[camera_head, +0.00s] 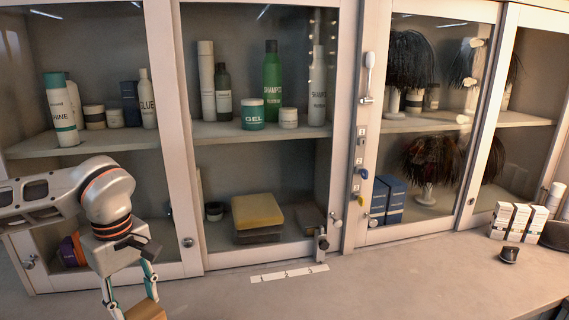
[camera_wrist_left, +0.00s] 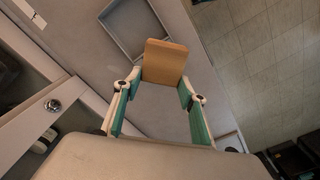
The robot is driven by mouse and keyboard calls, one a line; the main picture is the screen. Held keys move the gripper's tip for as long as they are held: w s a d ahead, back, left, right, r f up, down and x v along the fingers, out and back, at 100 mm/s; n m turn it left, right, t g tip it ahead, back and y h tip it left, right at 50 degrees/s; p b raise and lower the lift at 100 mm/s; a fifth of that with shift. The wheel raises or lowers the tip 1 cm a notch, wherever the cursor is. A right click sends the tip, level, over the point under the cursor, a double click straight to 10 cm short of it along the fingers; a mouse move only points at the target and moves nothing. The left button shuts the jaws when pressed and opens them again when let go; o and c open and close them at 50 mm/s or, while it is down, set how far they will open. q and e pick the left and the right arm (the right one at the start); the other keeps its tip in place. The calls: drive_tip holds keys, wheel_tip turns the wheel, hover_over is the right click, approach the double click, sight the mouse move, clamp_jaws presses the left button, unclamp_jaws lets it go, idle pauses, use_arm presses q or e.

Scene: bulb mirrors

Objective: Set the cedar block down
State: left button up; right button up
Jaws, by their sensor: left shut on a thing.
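The cedar block (camera_wrist_left: 165,62) is a light orange-brown slab with rounded corners. In the head view its top part (camera_head: 147,311) shows at the bottom edge, and the rest is cut off. My left gripper (camera_wrist_left: 158,88) is shut on the block, with a green-lined finger at each side of it. In the head view the same gripper (camera_head: 130,297) points down at the lower left, over the counter. I cannot tell the gap between block and counter. My right gripper is not in view.
A shallow grey square tray (camera_wrist_left: 111,32) lies on the counter beyond the block, partly hidden by it. The counter (camera_head: 400,280) is clear in the middle. Glass-fronted cabinets stand behind. White boxes (camera_head: 519,222) stand at right. A numbered strip (camera_head: 289,274) lies near the cabinet.

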use_arm(q)
drive_tip(key=d+f+m, duration=0.1)
drive_tip(key=m, duration=0.2)
drive_tip(key=s+d+f+m, duration=0.1)
drive_tip(key=d+f+m, duration=0.1)
drive_tip(key=m, duration=0.1)
drive_tip(key=s+d+f+m, duration=0.1)
drive_tip(key=m, duration=0.2)
drive_tip(key=shift+s+d+f+m, duration=0.1)
drive_tip(key=shift+d+f+m, duration=0.2)
drive_tip(key=shift+f+m, duration=0.1)
drive_tip(key=shift+s+d+f+m, duration=0.2)
drive_tip(key=shift+d+m, duration=0.15)
drive_tip(key=shift+m, duration=0.45)
